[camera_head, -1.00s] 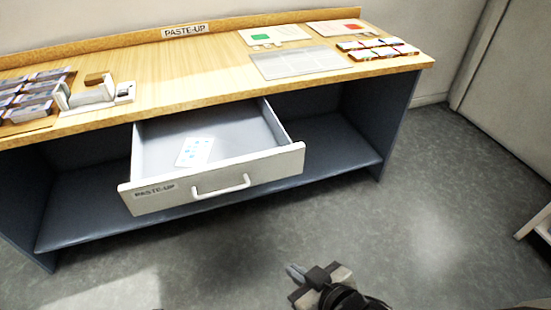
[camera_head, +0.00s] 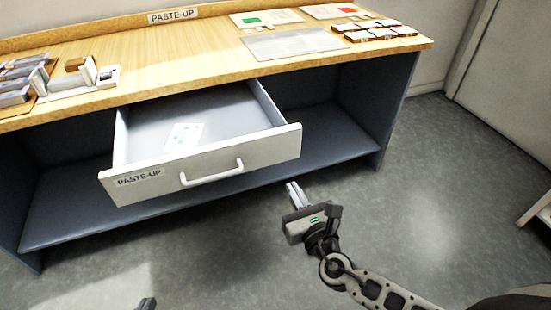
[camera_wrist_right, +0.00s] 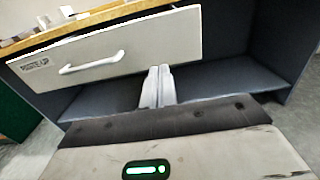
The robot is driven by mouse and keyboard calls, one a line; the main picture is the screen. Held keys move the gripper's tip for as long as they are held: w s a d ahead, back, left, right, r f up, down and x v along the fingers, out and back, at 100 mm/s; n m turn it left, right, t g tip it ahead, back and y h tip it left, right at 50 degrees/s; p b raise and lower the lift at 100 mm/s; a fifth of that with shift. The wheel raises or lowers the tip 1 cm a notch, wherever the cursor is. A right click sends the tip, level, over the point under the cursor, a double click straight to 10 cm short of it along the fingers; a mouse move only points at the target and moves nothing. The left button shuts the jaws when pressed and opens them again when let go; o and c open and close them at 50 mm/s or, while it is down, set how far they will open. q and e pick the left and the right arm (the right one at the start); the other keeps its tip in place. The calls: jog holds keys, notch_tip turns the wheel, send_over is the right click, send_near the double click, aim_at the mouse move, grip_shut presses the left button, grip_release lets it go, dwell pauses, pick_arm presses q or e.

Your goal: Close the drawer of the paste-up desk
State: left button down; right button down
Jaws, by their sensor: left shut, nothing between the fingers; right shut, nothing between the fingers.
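The paste-up desk (camera_head: 180,80) has a wooden top and dark blue-grey sides. Its white drawer (camera_head: 265,148) is pulled out, with a bar handle (camera_head: 212,173) and a PASTE-UP label on the front. My right gripper (camera_head: 292,188) is shut and empty, in front of and below the drawer's right end. In the right wrist view its fingers (camera_wrist_right: 158,72) overlap the drawer front's (camera_wrist_right: 140,48) lower edge; I cannot tell if they touch. My left gripper (camera_head: 147,303) barely shows at the bottom edge, shut and empty.
On the desktop are a holder with dark blocks (camera_head: 20,85), a grey sheet (camera_head: 295,43) and several small packs (camera_head: 375,30). A lower shelf (camera_head: 335,140) runs under the drawer.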

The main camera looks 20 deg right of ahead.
aim_at(271, 150)
jog(key=w, duration=1.2)
jog(key=shift+w+b, duration=0.1)
jog(key=shift+b, duration=0.2)
